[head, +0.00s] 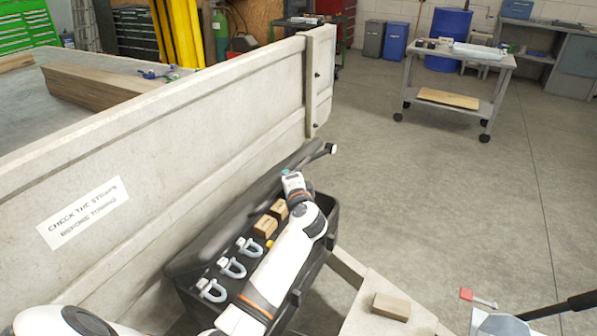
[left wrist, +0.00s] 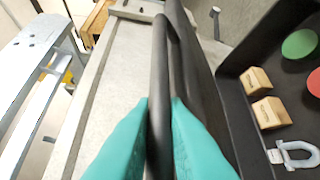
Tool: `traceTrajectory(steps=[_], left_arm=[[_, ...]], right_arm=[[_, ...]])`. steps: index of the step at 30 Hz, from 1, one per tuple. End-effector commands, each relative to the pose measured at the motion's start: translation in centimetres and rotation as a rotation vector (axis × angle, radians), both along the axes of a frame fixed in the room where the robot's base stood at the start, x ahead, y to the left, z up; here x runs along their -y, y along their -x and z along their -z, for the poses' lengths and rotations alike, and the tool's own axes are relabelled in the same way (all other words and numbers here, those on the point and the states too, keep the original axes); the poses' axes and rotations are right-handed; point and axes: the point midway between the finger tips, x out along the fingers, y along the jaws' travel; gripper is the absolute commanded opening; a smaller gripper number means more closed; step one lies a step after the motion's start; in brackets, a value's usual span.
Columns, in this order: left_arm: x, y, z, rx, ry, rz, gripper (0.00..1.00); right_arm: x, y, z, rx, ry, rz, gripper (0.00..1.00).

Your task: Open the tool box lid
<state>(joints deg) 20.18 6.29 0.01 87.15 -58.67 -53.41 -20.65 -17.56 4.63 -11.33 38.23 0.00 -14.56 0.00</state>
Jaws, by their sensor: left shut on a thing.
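The black tool box (head: 318,262) sits against the trailer's side board in the head view. Its black lid (head: 225,229) is raised and stands up near the board, with the inside of the box exposed. My left gripper (head: 286,173) is at the lid's far part. In the left wrist view, its teal fingers (left wrist: 160,105) are shut on the lid's dark edge (left wrist: 160,65), one on each side. My left arm hides part of the box's interior. My right gripper is not in view.
The box holds several metal shackles (head: 232,267) and two wooden blocks (head: 265,226). The pale trailer side board (head: 150,170) stands close behind the lid. A loose wooden block (head: 391,306) lies on the trailer frame. A cart (head: 460,60) stands at the back, with clear floor before it.

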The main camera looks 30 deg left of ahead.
Motion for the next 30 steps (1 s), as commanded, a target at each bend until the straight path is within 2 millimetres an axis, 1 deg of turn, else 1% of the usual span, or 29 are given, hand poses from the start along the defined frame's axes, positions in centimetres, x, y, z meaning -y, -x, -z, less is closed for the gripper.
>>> traceTrajectory(steps=[1, 4, 11, 19, 24, 30], left_arm=[[-0.6, 0.3, -0.9, -0.003, 0.012, -0.005, 0.00], [-1.3, 0.6, -1.5, -0.002, 0.038, -0.005, 0.00], [-3.3, 0.7, -3.1, 0.002, 0.110, -0.005, 0.00], [-6.4, 0.9, -5.2, 0.007, 0.211, -0.005, 0.00], [-8.4, 1.0, -6.0, 0.010, 0.240, -0.005, 0.00], [-10.1, 1.1, -6.5, 0.011, 0.243, -0.005, 0.00]], right_arm=[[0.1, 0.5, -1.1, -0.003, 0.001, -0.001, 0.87], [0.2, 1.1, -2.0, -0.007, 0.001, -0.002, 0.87], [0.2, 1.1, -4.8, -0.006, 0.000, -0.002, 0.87], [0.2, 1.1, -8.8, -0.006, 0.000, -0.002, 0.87], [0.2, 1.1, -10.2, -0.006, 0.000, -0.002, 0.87], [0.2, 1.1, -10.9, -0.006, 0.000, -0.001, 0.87]])
